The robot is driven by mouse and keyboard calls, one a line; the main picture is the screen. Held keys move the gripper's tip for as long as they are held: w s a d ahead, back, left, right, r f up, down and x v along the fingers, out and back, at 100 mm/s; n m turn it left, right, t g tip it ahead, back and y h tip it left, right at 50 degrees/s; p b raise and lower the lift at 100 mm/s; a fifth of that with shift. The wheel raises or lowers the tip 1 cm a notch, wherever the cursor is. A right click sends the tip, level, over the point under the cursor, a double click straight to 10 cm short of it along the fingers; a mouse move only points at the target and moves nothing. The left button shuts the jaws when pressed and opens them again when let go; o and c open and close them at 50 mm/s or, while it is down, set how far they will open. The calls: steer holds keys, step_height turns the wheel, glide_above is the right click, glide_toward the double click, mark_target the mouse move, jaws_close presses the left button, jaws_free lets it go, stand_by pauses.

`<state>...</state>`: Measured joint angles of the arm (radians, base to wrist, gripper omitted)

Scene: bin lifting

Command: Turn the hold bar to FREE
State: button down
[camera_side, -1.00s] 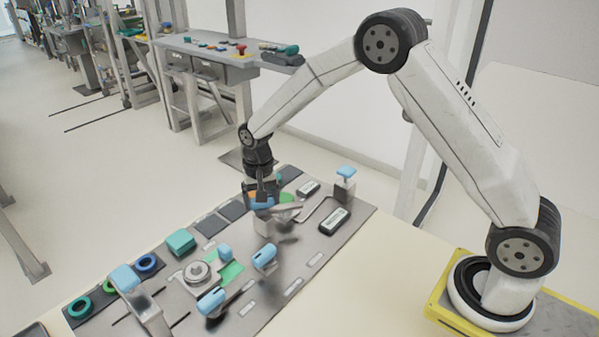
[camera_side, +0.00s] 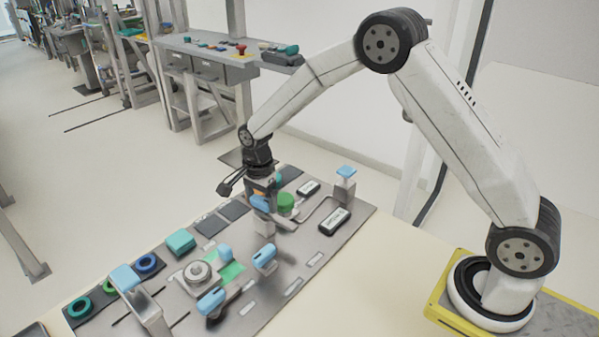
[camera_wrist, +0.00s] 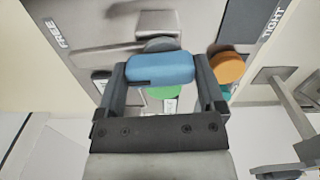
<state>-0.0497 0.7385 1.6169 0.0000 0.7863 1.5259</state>
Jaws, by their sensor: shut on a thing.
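The hold bar's blue grip (camera_wrist: 160,68) sits between the two fingers of my gripper (camera_wrist: 163,85) in the wrist view. The fingers are shut on it, one at each end. In the side view, my gripper (camera_side: 262,193) is low over the far part of the panel, with the blue grip (camera_side: 260,204) at its fingers. In the wrist view, the FREE label (camera_wrist: 57,35) is at the upper left and the TIGHT label (camera_wrist: 273,20) at the upper right. The grip lies between them across the picture. The bar's exact angle is partly hidden.
A green knob (camera_side: 286,202) stands close to the right of my gripper. Other blue-topped levers (camera_side: 265,257) and a round metal dial (camera_side: 198,272) stand nearer on the grey panel (camera_side: 255,312). A blue-topped post (camera_side: 345,178) is at the far right.

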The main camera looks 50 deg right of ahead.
mark_target(267, 201)
steer(key=shift+m, duration=0.5)
jaws_free()
steer(key=shift+r, duration=0.1)
steer(key=shift+r, duration=3.85)
steer(key=shift+s+d+n, duration=0.15)
steer(key=shift+s+n, duration=0.55)
steer(key=shift+s, duration=0.1)
steer(key=s+d+f+n+t, duration=0.2)
steer(key=s+n, duration=1.4)
steer(key=s, duration=0.4)
steer(key=shift+n+t, duration=0.3)
